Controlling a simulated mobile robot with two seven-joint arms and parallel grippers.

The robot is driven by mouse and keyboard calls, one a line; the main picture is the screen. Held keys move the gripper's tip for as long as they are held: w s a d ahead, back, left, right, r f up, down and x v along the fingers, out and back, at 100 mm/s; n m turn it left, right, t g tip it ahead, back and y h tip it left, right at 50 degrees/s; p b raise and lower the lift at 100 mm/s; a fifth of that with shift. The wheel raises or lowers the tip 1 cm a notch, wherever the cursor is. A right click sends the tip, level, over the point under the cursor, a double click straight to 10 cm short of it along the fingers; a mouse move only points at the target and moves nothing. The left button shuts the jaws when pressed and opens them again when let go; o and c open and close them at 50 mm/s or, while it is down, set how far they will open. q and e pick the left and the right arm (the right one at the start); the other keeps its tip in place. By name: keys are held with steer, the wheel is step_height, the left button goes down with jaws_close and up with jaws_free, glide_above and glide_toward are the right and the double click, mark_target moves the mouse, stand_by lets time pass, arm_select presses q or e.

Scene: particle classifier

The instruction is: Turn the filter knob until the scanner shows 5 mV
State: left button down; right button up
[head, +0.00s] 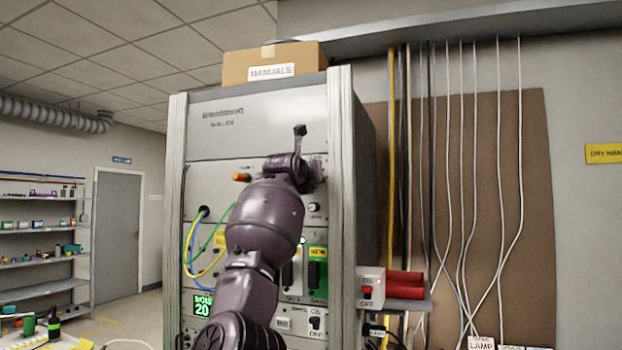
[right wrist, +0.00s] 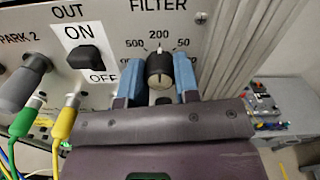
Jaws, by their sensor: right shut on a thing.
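The black filter knob (right wrist: 159,66) is in the right wrist view, under the word FILTER and the marks 500, 200 and 50. Its top edge is toward 200; I cannot tell its pointer exactly. My right gripper (right wrist: 159,72) has a blue finger on each side of the knob and is shut on it. In the head view my right arm reaches up to the rack, with the gripper (head: 304,172) at the panel; the knob is hidden there. A green display (head: 203,304) low on the rack reads NOISE 20. My left gripper is not in view.
An ON/OFF switch (right wrist: 84,58) and a grey knob (right wrist: 24,84) are left of the filter knob. Green (right wrist: 25,118) and yellow (right wrist: 66,118) plugs with cables sit below them. A red-switch box (head: 370,288) is right of the rack. Cables hang on the wall.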

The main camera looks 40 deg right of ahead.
steer(key=o, duration=0.9)
steer(key=shift+a, duration=0.1)
steer(key=b+v, duration=0.2)
steer(key=v, duration=0.8)
steer(key=shift+s+a, duration=0.2)
steer(key=shift+a, duration=0.1)
